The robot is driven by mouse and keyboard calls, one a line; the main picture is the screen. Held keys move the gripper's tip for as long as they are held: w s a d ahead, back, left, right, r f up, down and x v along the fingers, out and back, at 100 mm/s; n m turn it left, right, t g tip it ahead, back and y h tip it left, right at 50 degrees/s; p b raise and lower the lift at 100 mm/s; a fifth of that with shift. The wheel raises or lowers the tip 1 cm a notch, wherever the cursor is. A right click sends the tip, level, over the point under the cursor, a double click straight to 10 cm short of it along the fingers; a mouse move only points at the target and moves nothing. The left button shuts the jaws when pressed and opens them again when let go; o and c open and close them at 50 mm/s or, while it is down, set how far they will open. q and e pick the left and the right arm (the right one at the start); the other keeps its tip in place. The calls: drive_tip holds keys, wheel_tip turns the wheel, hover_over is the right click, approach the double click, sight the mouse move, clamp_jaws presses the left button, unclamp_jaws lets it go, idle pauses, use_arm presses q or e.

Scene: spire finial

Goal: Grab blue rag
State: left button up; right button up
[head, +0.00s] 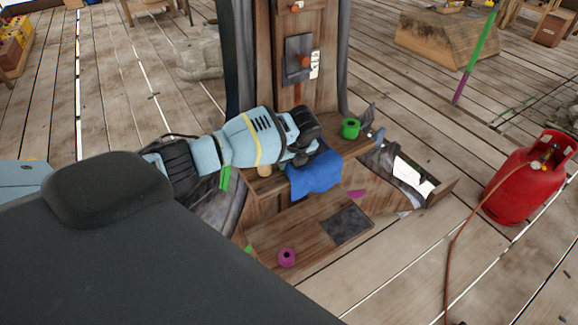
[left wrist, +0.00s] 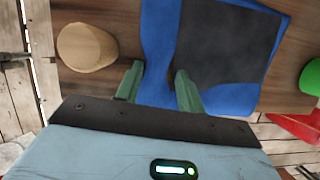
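The blue rag (head: 315,175) lies on the wooden ledge at the foot of the post and drapes over its front edge. My left gripper (head: 303,150) is over the rag, and its fingertips are mostly hidden in the head view. In the left wrist view the two green fingers (left wrist: 158,85) stand apart, with blue rag (left wrist: 157,40) showing between and beyond them. A dark patch, perhaps a shadow, covers part of the rag there. I cannot tell whether the fingertips touch the cloth. My right gripper is not in view.
A pale wooden knob (left wrist: 87,47) is left of the fingers. A green ring-shaped piece (head: 350,128) sits right of the rag. A magenta one (head: 287,257) is on the lower board. A red gas cylinder (head: 530,178) with a hose stands at the right.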

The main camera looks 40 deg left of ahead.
use_arm(q)
drive_tip(key=shift+s+f, duration=0.2)
drive_tip(key=shift+f, duration=0.1)
clamp_jaws()
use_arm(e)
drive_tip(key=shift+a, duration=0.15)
use_arm(q)
drive_tip(key=shift+r, duration=0.1)
